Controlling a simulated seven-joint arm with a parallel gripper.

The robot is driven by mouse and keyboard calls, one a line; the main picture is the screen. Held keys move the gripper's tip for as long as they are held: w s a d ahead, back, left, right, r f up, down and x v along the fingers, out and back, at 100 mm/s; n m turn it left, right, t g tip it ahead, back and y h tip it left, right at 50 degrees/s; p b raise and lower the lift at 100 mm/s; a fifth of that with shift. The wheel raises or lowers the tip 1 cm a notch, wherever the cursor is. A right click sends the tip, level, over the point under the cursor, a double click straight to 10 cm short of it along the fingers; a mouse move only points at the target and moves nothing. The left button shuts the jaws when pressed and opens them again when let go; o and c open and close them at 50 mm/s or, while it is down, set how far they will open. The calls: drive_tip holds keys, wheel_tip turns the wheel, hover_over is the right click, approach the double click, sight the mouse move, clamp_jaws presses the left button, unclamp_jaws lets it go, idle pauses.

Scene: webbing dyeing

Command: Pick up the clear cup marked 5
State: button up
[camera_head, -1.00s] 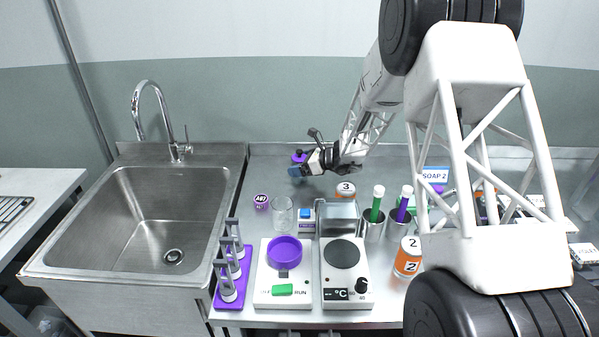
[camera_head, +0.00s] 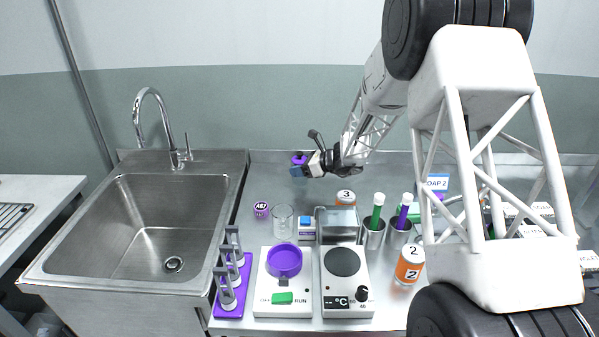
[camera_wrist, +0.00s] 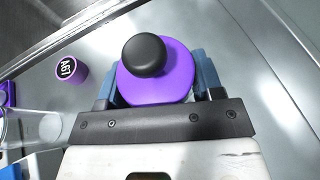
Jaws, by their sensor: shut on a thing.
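A clear cup (camera_head: 283,224) stands upright on the steel counter, left of a small blue-and-white box; no number can be read on it. It also shows at the left edge of the wrist view (camera_wrist: 28,126). My gripper (camera_head: 297,170) is behind the cup, apart from it. In the wrist view its blue fingers (camera_wrist: 155,88) are shut on a purple piece (camera_wrist: 172,80) with a round black knob. The purple piece (camera_head: 299,158) also shows in the head view. Its underside is hidden.
In front are a white device with a purple ring (camera_head: 284,261), a hot plate (camera_head: 342,262) and a purple rack (camera_head: 235,296). The sink (camera_head: 150,215) is left. Orange canisters stand right, one marked 2 (camera_head: 409,262).

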wheel_tip(320, 180, up, 8)
drive_tip(key=shift+f, duration=0.1)
idle(0.9)
